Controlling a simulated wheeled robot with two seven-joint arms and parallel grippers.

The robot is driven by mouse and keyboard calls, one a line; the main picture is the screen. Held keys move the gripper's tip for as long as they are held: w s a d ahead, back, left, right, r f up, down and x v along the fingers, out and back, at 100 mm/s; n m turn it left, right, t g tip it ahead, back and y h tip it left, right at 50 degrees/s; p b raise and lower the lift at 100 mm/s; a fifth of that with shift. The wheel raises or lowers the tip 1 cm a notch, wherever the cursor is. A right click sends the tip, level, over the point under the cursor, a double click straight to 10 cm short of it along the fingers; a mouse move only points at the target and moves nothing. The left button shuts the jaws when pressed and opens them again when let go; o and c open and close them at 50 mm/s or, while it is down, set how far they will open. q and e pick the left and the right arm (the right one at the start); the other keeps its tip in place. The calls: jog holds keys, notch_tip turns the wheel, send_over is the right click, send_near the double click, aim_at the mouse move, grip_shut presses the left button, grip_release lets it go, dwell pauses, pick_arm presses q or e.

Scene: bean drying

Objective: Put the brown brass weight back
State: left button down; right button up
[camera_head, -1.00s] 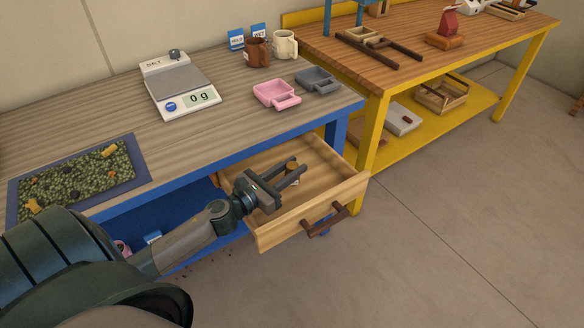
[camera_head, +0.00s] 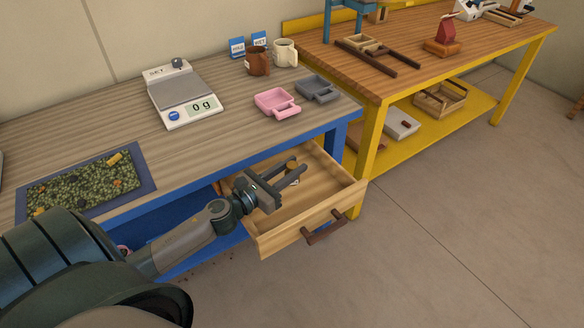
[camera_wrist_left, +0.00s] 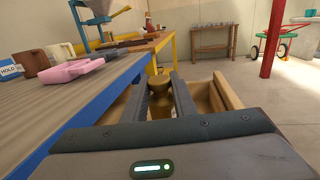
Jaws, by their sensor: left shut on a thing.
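The brown brass weight (camera_head: 291,164) is between the fingers of my left gripper (camera_head: 290,168), in the open wooden drawer's area under the near table. The drawer (camera_head: 335,206) is pulled out, with a dark brown handle. A digital scale (camera_head: 185,94) on the table reads 0 g. My right gripper is not in view.
A pink scoop (camera_head: 275,103) and a grey scoop (camera_head: 317,88) lie near the table's right edge. Brown (camera_head: 257,61) and cream (camera_head: 285,52) mugs stand behind. A tray of beans (camera_head: 60,207) lies at left. A yellow workbench (camera_head: 385,86) stands close to the drawer's right.

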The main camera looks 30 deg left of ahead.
pick_arm(q)
jog(key=shift+d+r, duration=0.1)
jog(key=shift+r, duration=0.1)
dwell(0.5)
